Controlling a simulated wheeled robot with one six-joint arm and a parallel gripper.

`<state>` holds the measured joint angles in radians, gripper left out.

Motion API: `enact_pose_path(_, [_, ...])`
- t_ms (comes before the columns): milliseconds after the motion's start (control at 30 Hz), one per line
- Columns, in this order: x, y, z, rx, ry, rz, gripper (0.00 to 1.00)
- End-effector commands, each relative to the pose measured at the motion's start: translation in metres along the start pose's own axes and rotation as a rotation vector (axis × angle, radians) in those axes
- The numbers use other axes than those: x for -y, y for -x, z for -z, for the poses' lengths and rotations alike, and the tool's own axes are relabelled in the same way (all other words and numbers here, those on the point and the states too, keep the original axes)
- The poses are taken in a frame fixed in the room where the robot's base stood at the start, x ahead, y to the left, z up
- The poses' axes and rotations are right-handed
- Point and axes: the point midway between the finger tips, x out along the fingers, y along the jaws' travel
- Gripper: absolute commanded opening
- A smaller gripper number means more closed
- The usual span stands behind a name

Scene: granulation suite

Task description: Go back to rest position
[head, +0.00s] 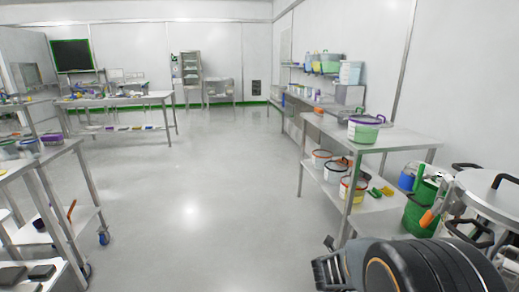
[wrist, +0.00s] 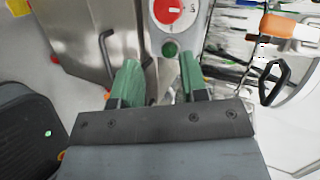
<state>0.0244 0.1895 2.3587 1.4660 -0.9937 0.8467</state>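My gripper (wrist: 160,85) shows in the wrist view with its two green fingers apart and nothing held between them. I cannot tell whether the fingers touch the panel. In the head view my dark arm fills the lower right corner, and the fingers are not clearly seen there.
A steel vessel (head: 492,190) with black handles and a green drum (head: 424,206) stand close at the right. A steel table (head: 390,136) bears a tub (head: 366,128), with several buckets below. Carts (head: 85,180) line the left. The middle floor (head: 190,190) is clear.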

Motion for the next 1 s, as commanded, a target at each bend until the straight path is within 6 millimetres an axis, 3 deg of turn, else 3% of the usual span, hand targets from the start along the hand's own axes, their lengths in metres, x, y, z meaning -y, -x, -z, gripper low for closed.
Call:
enact_pose_path(33, [0.05, 0.03, -0.021, 0.17, 0.076, -0.011, 0.4])
enact_pose_path(133, [0.095, 0.082, -0.058, 0.501, 0.306, -0.012, 0.4])
enact_pose_path(233, [0.129, 0.145, -0.076, 0.792, 0.589, 0.022, 0.4])
enact_pose_path(367, [0.158, 0.22, -0.067, 1.084, 1.008, 0.091, 0.4])
enact_pose_path(500, [0.175, 0.274, -0.028, 1.267, 1.454, 0.152, 0.4])
enact_pose_path(633, [0.187, 0.298, 0.015, 1.338, 1.795, 0.166, 0.4])
enact_pose_path(800, [0.198, 0.308, 0.057, 1.358, 2.079, 0.14, 0.4])
enact_pose_path(1000, [0.202, 0.309, 0.075, 1.355, 2.198, 0.117, 0.4])
